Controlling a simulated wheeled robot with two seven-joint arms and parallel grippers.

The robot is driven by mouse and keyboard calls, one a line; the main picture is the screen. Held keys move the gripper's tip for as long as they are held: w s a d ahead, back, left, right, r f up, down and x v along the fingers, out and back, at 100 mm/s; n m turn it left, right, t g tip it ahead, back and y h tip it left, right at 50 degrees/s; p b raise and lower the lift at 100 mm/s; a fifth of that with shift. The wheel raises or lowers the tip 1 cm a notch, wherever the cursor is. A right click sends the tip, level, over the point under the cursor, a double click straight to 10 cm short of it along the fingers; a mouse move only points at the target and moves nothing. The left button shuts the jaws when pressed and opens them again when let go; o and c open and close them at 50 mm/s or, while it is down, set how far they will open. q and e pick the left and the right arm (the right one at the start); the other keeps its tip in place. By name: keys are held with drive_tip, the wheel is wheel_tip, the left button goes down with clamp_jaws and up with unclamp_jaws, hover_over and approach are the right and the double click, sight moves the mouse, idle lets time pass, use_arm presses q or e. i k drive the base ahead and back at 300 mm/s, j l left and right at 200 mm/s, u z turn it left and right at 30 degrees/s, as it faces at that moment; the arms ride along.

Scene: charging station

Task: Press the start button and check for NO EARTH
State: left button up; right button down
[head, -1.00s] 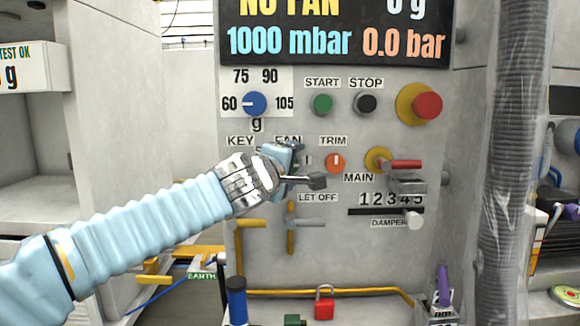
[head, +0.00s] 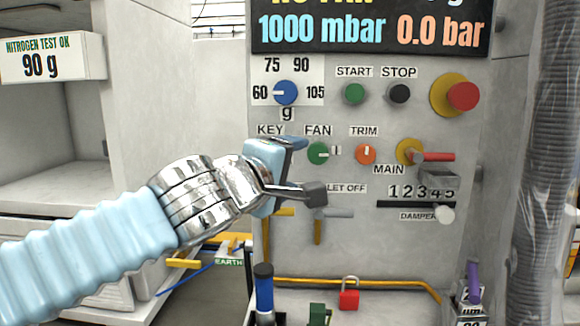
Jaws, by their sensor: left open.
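The green START button (head: 354,93) is on the grey panel (head: 350,245), under its label and left of the black STOP button (head: 400,93). The dark display (head: 370,32) above reads "1000 mbar" and "0.0 bar". Its top line is cut off by the picture edge and looks like "NO FAN"; I do not see NO EARTH on it. My left gripper (head: 303,168) is open and empty in front of the panel, below and left of the START button. It hides the KEY area. My right gripper is not in view.
A yellow-and-red emergency knob (head: 457,95) is at the right. The blue dial (head: 285,92), green FAN knob (head: 318,153), orange TRIM knob (head: 365,154) and red MAIN handle (head: 432,157) surround the buttons. An EARTH label (head: 229,262) is low at the left. A red padlock (head: 349,293) is below.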

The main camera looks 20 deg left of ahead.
sight(354, 92)
drive_tip(key=k+j, duration=0.1)
drive_tip(key=k, duration=0.9)
